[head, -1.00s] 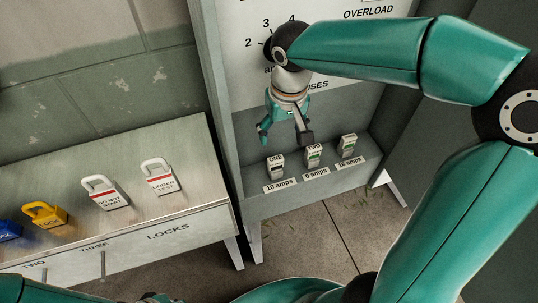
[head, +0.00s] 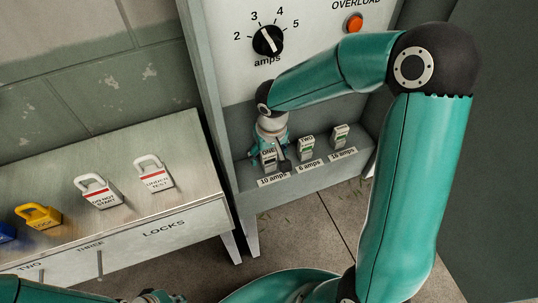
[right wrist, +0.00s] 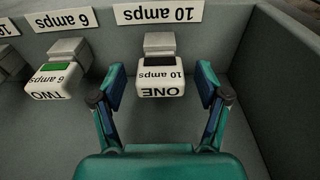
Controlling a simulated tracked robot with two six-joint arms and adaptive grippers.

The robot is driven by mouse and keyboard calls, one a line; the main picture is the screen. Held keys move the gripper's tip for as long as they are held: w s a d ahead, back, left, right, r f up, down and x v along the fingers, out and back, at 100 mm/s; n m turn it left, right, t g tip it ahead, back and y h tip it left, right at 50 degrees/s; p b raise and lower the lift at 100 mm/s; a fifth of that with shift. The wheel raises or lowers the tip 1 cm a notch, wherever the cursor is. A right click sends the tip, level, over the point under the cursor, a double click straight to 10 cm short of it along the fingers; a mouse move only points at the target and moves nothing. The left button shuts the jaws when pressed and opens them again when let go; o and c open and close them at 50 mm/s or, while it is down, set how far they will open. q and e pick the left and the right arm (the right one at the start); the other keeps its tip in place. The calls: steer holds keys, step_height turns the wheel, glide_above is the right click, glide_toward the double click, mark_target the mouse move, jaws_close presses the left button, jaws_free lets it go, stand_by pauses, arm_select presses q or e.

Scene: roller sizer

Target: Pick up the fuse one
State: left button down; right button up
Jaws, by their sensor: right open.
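Fuse ONE (head: 268,159) is a small white block with a dark band, standing on the grey ledge behind the "10 amps" label. In the right wrist view fuse ONE (right wrist: 160,80) is upside down in the picture. My right gripper (head: 270,164) is open, its fingers around the fuse, one on each side. In the right wrist view the right gripper (right wrist: 161,84) shows a gap between each finger and the fuse. Part of my left arm shows at the bottom left edge; the state of its gripper (head: 155,297) cannot be made out.
Fuse TWO (head: 306,148) with a green band stands close to the right of fuse ONE. A third fuse (head: 340,135) labelled 16 amps is farther right. A dial (head: 268,40) and a red button (head: 354,23) are above. Padlocks lie on the bench (head: 190,150) at left.

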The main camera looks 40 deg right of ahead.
step_height(320, 180, down, 2)
steer(key=shift+w+f, duration=0.15)
steer(key=shift+f, duration=0.1)
steer(key=c, duration=1.1)
steer(key=shift+r, duration=0.1)
steer(key=shift+r, duration=0.8)
steer(key=shift+s+r+b, duration=0.2)
steer(key=shift+r+b, duration=0.25)
steer(key=shift+r, duration=0.45)
steer(key=shift+s+a+b, duration=0.7)
steer(key=shift+s+b, duration=0.25)
steer(key=shift+s, duration=1.9)
steer(key=shift+s+a+b, duration=0.7)
steer(key=shift+s+b, duration=0.2)
steer(key=shift+s, duration=2)
steer(key=shift+s+a+b, duration=0.7)
steer(key=shift+s+b, duration=0.25)
steer(key=shift+s, duration=1.9)
